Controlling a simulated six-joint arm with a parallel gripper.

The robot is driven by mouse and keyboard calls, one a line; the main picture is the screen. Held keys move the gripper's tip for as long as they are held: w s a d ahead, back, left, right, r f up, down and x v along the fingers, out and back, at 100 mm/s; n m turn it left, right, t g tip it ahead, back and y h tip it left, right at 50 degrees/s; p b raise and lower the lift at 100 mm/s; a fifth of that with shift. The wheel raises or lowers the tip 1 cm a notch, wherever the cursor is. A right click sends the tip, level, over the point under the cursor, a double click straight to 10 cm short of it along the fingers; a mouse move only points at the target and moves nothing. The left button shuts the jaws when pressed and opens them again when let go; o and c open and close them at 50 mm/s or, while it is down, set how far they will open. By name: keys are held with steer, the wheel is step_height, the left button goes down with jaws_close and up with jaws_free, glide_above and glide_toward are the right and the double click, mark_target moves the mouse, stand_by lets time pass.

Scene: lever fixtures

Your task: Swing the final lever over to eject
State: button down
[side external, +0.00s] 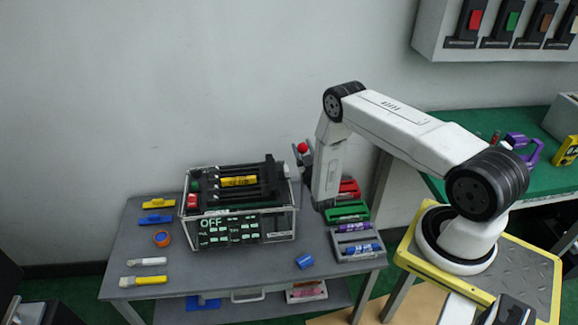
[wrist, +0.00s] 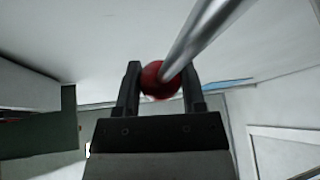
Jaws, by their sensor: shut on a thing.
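The lever fixture (side external: 237,205) is a clear-walled box with black bars on top and a dark panel reading "OFF" on its front. It stands on the grey table, to the left of my arm. A red ball knob (side external: 302,147) shows at the end of my arm, right of the fixture. In the wrist view my gripper (wrist: 160,80) is shut on the red ball knob (wrist: 158,84), with a finger on each side. A metal rod (wrist: 205,35) runs from the knob to the upper right. My fingers are mostly hidden in the side view.
Red, green and grey trays (side external: 358,247) with markers line the table's right side. A blue block (side external: 305,262) lies near the front. Yellow, blue and white items (side external: 157,219) lie at the left. A green bench (side external: 470,125) stands behind my arm.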

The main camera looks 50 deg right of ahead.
steer(key=shift+c, duration=1)
jaws_free()
steer(key=shift+w+d, duration=0.1)
